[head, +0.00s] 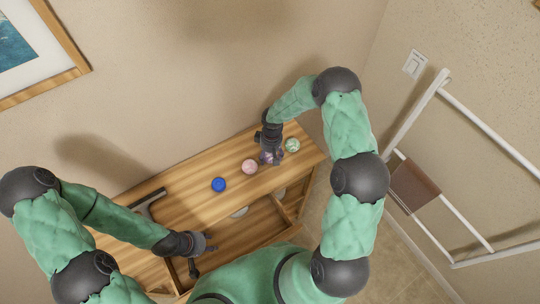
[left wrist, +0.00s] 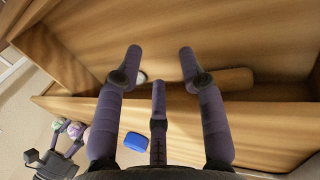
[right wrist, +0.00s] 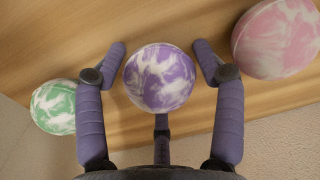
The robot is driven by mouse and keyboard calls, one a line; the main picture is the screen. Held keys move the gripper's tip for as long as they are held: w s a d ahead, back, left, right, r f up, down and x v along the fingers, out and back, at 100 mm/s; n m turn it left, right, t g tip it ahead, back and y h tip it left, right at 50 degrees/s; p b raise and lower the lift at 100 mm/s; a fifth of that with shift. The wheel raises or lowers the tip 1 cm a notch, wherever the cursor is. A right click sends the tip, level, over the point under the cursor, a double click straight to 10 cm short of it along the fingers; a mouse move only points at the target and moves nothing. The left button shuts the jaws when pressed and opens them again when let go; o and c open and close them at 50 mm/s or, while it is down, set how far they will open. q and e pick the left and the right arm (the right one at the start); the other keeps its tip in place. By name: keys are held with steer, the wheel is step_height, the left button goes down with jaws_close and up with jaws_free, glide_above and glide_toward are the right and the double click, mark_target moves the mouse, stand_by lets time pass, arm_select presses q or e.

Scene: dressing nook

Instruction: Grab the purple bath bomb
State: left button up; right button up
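The purple and white marbled bath bomb (right wrist: 159,77) sits on the wooden top, between the spread fingers of my right gripper (right wrist: 160,60) in the right wrist view. The fingers stand on either side of it with small gaps, so the gripper looks open around it. In the head view the right gripper (head: 270,155) largely covers the purple ball. My left gripper (head: 203,255) is low at the front of the dresser; in the left wrist view its fingers (left wrist: 160,60) are spread and empty over the open drawer.
A pink bath bomb (head: 249,167) and a green one (head: 292,145) flank the purple one closely. A blue round object (head: 219,184) lies further left on the wooden dresser top (head: 190,200). A white rack (head: 470,120) stands at the right.

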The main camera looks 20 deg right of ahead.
steer(key=c, duration=0.6)
steer(key=shift+c, duration=0.3)
steer(key=shift+r, duration=0.15)
